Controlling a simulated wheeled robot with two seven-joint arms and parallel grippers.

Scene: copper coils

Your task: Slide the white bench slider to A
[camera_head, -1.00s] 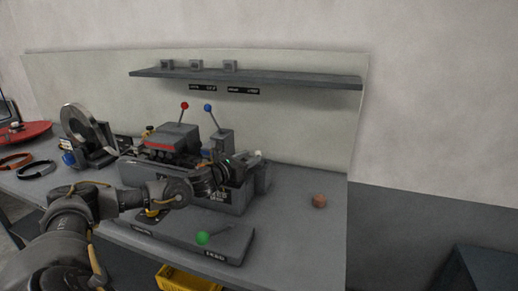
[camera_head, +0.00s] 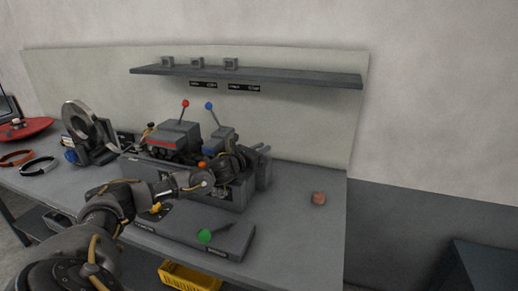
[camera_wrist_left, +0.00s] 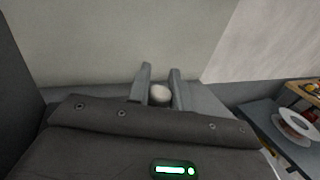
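The white slider knob (camera_wrist_left: 160,94) shows in the left wrist view between the two fingers of my left gripper (camera_wrist_left: 160,84). The fingers stand apart on either side of it; whether they touch it is too small to tell. In the head view my left gripper (camera_head: 260,152) is at the right end of the grey bench machine (camera_head: 228,198), with its fingers pointing away to the back right. The gripper hides the knob there. The slider's track and its A mark cannot be made out. My right gripper is not in view.
A red lever (camera_head: 185,104) and a blue lever (camera_head: 209,106) rise behind my left arm. A shelf (camera_head: 250,78) hangs above.

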